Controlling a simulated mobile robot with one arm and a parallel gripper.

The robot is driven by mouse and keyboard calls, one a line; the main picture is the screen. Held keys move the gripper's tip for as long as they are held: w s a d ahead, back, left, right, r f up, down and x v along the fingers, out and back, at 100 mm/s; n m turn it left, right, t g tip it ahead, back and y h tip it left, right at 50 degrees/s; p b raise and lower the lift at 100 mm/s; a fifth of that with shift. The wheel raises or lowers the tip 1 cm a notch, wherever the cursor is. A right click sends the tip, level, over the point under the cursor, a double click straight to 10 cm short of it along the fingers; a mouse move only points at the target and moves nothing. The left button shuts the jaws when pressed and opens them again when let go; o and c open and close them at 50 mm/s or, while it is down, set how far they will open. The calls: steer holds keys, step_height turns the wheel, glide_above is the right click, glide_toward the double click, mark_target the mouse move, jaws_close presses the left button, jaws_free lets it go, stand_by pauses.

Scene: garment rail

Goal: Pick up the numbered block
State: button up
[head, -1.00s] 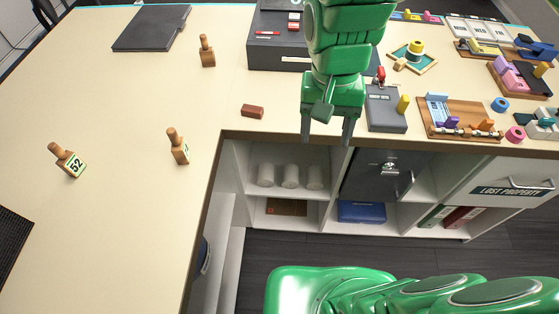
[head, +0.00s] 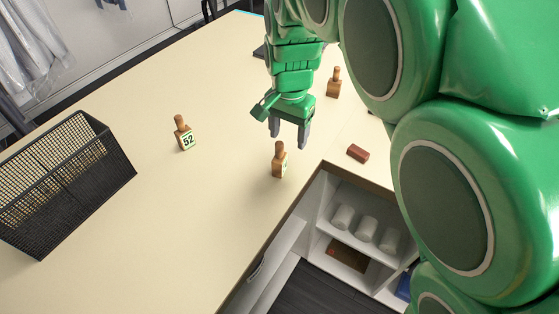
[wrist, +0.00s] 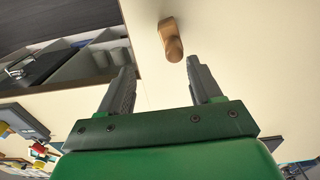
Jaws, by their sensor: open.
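A wooden block with an upright handle and a label reading 52 (head: 186,138) stands on the cream counter, left of my gripper in the head view. A second handled wooden block (head: 279,168) stands near the counter's inner corner; its label shows only edge-on and I cannot read it. A third one (head: 334,88) stands farther back, with no number visible. My gripper (head: 288,138) points down, open and empty, just above and behind the second block. In the wrist view, a handled block (wrist: 170,40) lies beyond the open fingertips (wrist: 159,66), apart from them.
A black mesh basket (head: 65,185) stands at the counter's left. A small red-brown block (head: 358,153) lies near the inner edge. Open shelves with white rolls (head: 366,229) are below the counter. The counter between the basket and the 52 block is clear.

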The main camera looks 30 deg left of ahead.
mark_target(280, 152)
steer(key=shift+s+a+f, duration=0.15)
steer(key=shift+a+f, duration=0.05)
steer(key=shift+a, duration=0.3)
steer(key=shift+s+a+f, duration=0.1)
steer(key=shift+a+f, duration=0.05)
steer(key=shift+a, duration=0.3)
steer(key=shift+f, duration=0.2)
steer(key=shift+s+f, duration=0.15)
steer(key=shift+f, duration=3.55)
jaws_close()
steer(key=shift+r, duration=0.65)
steer(key=s+d+r, duration=0.9)
steer(key=d+r, duration=0.1)
steer(key=r, duration=0.2)
steer(key=shift+s+d, duration=0.15)
steer(key=shift+s, duration=0.05)
